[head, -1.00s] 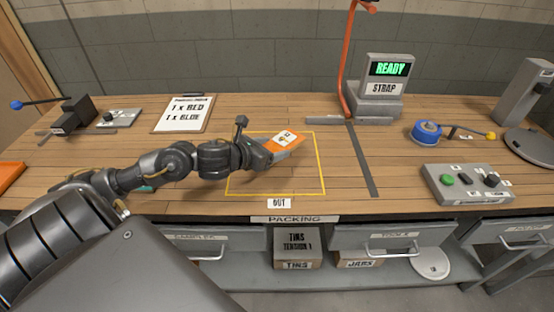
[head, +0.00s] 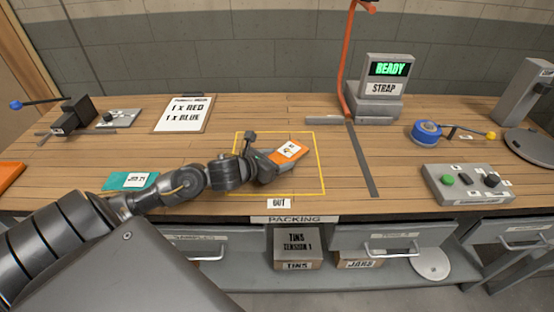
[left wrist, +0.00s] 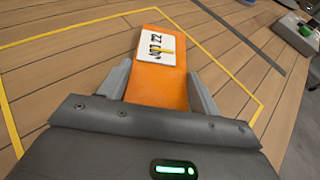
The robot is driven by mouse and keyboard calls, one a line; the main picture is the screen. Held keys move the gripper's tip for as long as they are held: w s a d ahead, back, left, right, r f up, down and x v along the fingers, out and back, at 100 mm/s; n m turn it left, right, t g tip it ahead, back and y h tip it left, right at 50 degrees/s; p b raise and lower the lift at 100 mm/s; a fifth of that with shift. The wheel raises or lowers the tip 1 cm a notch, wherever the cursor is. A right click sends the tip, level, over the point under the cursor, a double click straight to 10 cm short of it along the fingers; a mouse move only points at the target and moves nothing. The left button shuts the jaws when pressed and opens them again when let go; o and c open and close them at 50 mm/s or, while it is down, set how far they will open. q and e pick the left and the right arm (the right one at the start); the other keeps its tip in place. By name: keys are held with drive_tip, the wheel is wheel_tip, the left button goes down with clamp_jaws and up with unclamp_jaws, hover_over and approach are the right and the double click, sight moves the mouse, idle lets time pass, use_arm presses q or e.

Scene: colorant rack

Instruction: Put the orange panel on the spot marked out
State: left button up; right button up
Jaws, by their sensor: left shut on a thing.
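The orange panel (head: 293,149) has a white label and is in the jaws of my left gripper (head: 275,163). In the left wrist view the panel (left wrist: 158,84) runs out between the two fingers of the gripper (left wrist: 158,85), which are shut on it. The marked spot is a yellow outline (head: 323,165) on the wooden table, with an "OUT" label at its front edge. The panel is over the inside of this outline; I cannot tell whether it touches the table. The yellow line (left wrist: 60,33) also shows in the left wrist view. My right gripper is not in view.
A teal panel (head: 117,181) lies left of the outline, partly behind my left arm. Another orange piece (head: 9,174) is at the left edge. A button box (head: 468,185) and blue tape roll (head: 426,131) stand right. A strap machine (head: 375,106) stands behind.

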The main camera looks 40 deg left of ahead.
use_arm(q)
drive_tip(key=o, duration=1.1)
drive_tip(key=shift+f, duration=0.1)
drive_tip(key=shift+r, duration=0.2)
drive_tip(key=shift+s, duration=0.35)
drive_tip(key=v, duration=0.9)
drive_tip(key=shift+r, duration=0.15)
drive_tip(key=shift+s+a+r, duration=0.1)
drive_tip(key=shift+s+r, duration=0.15)
drive_tip(key=shift+s, duration=0.45)
drive_tip(key=shift+s+a+r+p, duration=0.1)
drive_tip(key=shift+s+r+p, duration=0.05)
drive_tip(key=shift+s+p, duration=0.2)
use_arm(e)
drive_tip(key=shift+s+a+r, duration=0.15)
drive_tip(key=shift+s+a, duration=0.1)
